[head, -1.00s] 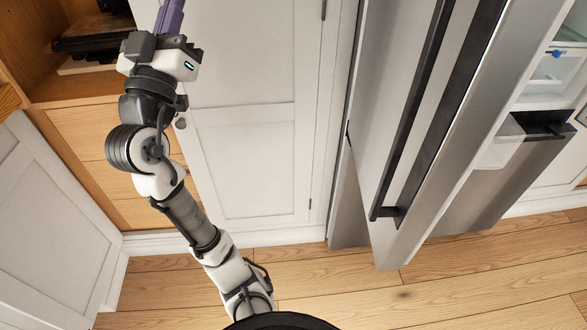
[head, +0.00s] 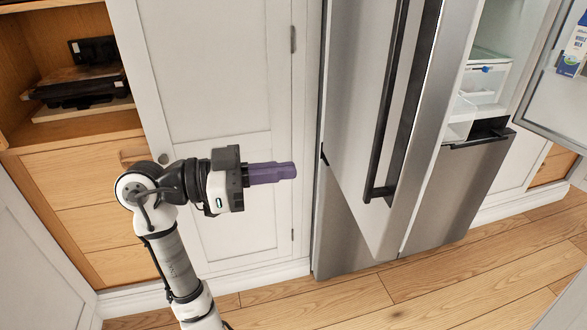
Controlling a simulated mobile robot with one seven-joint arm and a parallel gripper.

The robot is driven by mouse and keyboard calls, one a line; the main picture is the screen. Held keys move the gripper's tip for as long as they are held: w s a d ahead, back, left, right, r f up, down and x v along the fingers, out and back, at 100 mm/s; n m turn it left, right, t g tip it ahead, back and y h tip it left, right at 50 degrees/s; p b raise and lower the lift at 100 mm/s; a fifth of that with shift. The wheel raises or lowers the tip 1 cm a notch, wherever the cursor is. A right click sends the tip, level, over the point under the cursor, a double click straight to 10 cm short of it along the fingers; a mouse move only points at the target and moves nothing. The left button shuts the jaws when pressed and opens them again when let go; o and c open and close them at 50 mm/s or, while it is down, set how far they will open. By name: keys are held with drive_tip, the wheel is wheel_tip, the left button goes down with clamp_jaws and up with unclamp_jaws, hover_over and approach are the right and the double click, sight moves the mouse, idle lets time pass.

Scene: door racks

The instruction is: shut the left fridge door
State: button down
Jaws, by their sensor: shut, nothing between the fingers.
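The left fridge door (head: 355,95) is a stainless steel panel with a long black vertical handle (head: 388,110). It stands partly open, swung out from its left side, with its lower corner jutting forward over the drawer front. My gripper (head: 293,171) has purple fingers, which are shut and empty. It points right, in front of the white cupboard and to the left of the fridge door, with a visible gap between them in the picture. No part of the door is hidden by my arm.
The right fridge door (head: 545,85) stands open at the far right, with a milk carton (head: 575,50) on it. Fridge shelves (head: 490,85) show between the doors. A tall white cupboard (head: 215,70) and wooden drawers (head: 75,195) stand left. The wooden floor (head: 400,290) in front is clear.

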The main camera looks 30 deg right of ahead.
sight(370, 161)
drive_tip(key=p+x, duration=0.3)
drive_tip(key=x, duration=0.8)
drive_tip(key=shift+d+r, duration=0.1)
drive_tip(key=shift+r, duration=0.05)
drive_tip(key=shift+s+d, duration=0.2)
drive_tip(key=shift+d, duration=0.35)
drive_tip(key=shift+d, duration=0.1)
